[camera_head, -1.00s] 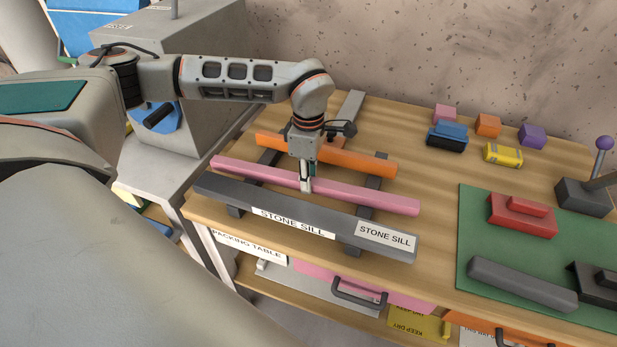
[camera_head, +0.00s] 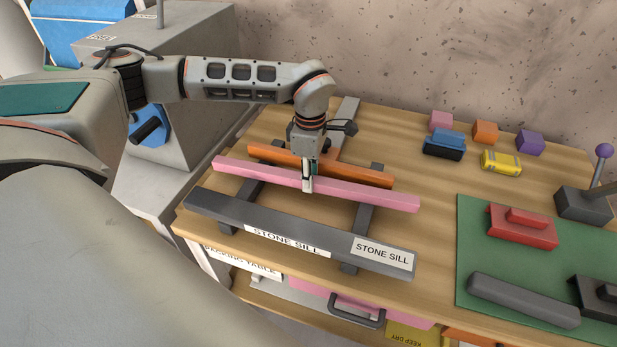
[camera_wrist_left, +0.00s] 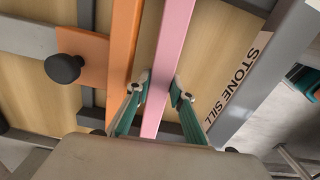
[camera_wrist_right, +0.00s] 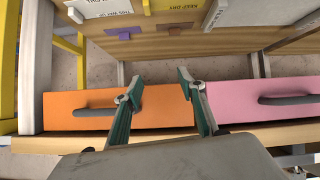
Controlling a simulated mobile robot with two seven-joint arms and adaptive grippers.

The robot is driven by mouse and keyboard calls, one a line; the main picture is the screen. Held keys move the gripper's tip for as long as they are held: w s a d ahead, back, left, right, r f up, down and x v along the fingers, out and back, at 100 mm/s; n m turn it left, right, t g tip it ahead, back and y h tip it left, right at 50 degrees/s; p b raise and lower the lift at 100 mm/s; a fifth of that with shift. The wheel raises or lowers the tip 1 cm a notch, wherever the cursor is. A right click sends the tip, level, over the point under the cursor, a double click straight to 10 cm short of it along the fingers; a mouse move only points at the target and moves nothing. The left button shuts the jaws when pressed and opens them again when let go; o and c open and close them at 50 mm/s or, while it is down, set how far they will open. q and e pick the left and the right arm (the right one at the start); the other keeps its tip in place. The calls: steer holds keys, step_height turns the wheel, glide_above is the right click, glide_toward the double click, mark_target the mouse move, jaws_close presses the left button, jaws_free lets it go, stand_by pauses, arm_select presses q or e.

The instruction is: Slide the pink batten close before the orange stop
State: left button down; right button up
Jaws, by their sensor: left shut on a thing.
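The pink batten (camera_head: 370,195) lies across two dark grey rails (camera_head: 363,220) on the wooden table; it also shows in the left wrist view (camera_wrist_left: 173,40). The orange stop (camera_head: 365,177) lies just behind it, roughly parallel. In the left wrist view a narrow strip of wood shows between the batten and the stop (camera_wrist_left: 123,45), so they are apart there. My left gripper (camera_head: 308,188) points down and is shut on the batten near its middle, with a finger on each side (camera_wrist_left: 158,92). My right gripper (camera_wrist_right: 158,92) is open and empty, away from the batten.
The dark grey stone sill (camera_head: 220,208) lies along the table's front, with a clear gap behind it. A green mat (camera_head: 475,240) holds a red block and grey parts. Orange (camera_wrist_right: 65,110) and pink (camera_wrist_right: 240,100) drawers face my right gripper.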

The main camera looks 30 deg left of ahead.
arm_select(q)
steer(key=shift+w, duration=0.15)
steer(key=c, duration=1.7)
jaws_free()
step_height(320, 180, up, 12)
